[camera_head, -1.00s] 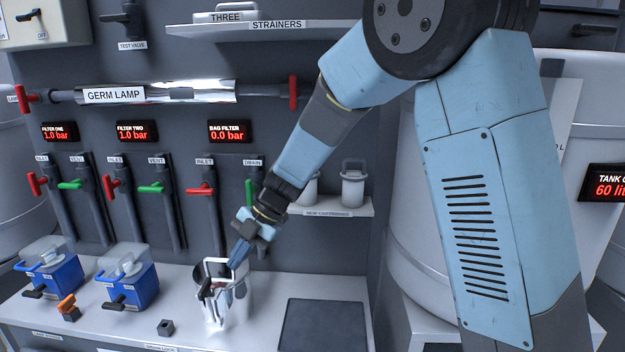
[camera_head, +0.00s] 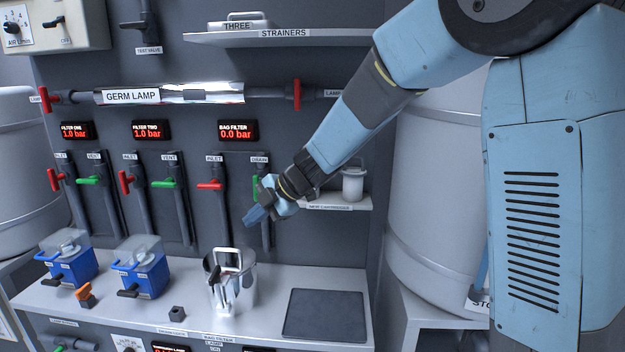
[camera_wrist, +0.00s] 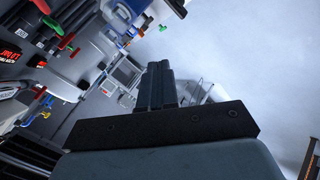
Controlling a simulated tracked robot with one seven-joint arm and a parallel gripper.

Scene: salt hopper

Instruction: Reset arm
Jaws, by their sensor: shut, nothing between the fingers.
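My gripper (camera_head: 254,218) is shut and empty. In the head view it hangs in the air above the steel bag filter pot (camera_head: 238,295), pointing down and to the left, in front of the drain pipe. The pot stands on the bench with its wire handle up, apart from my fingers. In the wrist view my closed fingers (camera_wrist: 156,85) point away from the camera with nothing between them. My arm reaches in from the upper right.
Two blue filter housings (camera_head: 143,272) stand on the bench (camera_head: 190,325) at left, near an orange-handled valve (camera_head: 86,294). A dark mat (camera_head: 325,314) lies at right. Behind are red and green valve handles, the germ lamp (camera_head: 175,95), and a shelf with white cartridges (camera_head: 353,182). A large tank (camera_head: 435,190) stands right.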

